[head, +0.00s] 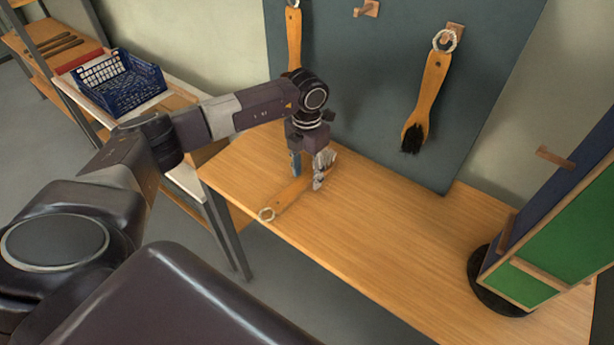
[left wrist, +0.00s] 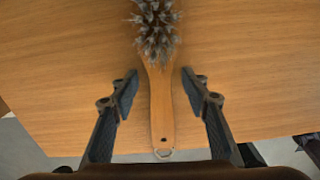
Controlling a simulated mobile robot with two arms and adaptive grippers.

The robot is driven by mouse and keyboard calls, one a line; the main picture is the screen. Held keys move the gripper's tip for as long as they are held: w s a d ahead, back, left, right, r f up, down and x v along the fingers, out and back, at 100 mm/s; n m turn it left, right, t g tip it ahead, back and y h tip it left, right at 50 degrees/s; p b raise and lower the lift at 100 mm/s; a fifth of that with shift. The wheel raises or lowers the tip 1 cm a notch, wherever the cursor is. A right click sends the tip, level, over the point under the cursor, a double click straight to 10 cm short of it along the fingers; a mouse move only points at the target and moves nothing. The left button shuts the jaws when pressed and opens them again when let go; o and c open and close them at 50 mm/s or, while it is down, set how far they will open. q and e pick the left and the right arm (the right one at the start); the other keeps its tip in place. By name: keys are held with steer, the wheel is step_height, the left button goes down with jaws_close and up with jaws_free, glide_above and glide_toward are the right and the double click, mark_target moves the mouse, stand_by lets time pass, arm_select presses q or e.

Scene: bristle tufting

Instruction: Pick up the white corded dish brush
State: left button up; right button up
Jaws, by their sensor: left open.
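A dish brush (head: 289,196) with a wooden handle and a pale loop at its end lies on the wooden table under my left gripper. In the left wrist view its handle (left wrist: 162,115) runs between the two fingers, and its greyish-white bristles (left wrist: 157,28) point up beyond them. My left gripper (head: 308,174) is open and points down over the brush. In the left wrist view the gripper (left wrist: 160,83) has a finger on each side of the handle, with gaps on both sides. In the head view the gripper partly hides the brush. My right gripper is not in view.
A dark-bristled brush (head: 426,98) and another wooden handle (head: 294,40) hang on the dark board (head: 365,75) behind. A green and blue stand (head: 548,240) is at the right. A blue basket (head: 130,85) sits on shelving at the left. The table's middle (head: 400,235) is clear.

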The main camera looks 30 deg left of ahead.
mark_target(307, 178)
arm_select(q)
jaws_close()
steer(key=shift+r, duration=0.1)
step_height(307, 178, up, 20)
steer(key=b, duration=0.2)
steer(key=shift+b, duration=0.3)
